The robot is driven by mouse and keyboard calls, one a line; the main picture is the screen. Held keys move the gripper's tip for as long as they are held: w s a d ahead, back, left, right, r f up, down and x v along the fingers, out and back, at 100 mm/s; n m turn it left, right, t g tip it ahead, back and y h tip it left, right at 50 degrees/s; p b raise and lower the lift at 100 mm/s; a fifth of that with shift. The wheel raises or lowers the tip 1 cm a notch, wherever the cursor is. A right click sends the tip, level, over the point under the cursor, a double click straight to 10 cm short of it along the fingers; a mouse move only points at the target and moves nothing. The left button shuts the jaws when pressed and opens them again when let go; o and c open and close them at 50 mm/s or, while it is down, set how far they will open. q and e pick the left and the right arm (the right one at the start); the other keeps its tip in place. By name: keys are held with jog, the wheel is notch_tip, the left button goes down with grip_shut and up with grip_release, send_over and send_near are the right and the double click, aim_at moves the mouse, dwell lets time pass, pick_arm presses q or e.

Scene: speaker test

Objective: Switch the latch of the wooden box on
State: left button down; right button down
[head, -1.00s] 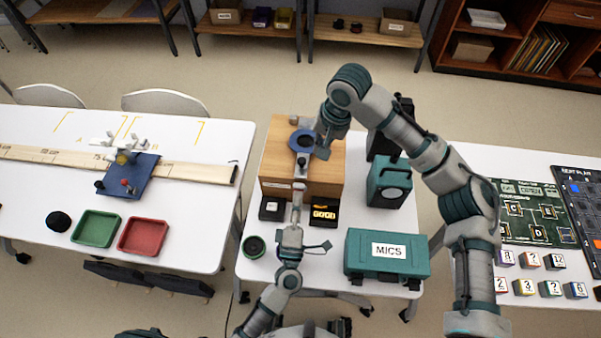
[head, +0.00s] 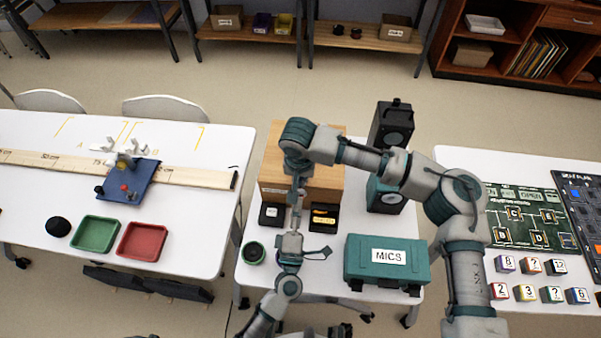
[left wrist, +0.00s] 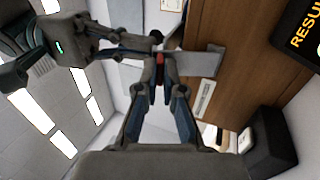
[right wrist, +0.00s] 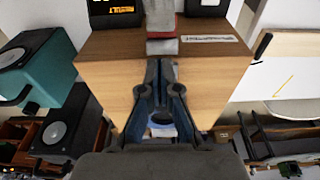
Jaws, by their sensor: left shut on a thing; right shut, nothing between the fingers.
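The wooden box (head: 330,183) stands at the back of the middle table. A grey latch plate (left wrist: 203,64) lies against its wood in the left wrist view, with a small red part (left wrist: 160,62) beside it. My left gripper (left wrist: 162,72) is shut on what looks like this red part of the latch. In the right wrist view the grey latch piece (right wrist: 162,46) and red part (right wrist: 163,30) are at the box's edge. My right gripper (right wrist: 160,64) is shut and empty, its tips close to that piece; contact is unclear. My right arm hides the latch in the head view.
A teal MICS case (head: 388,260) stands at the table's front right. Speakers (head: 390,125) stand right of the box. Two small black devices (head: 271,214) (head: 324,218) sit before it.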

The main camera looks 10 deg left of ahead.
pick_arm(q)
jog(key=shift+f, duration=0.15)
pick_arm(e)
jog(key=shift+f, duration=0.2)
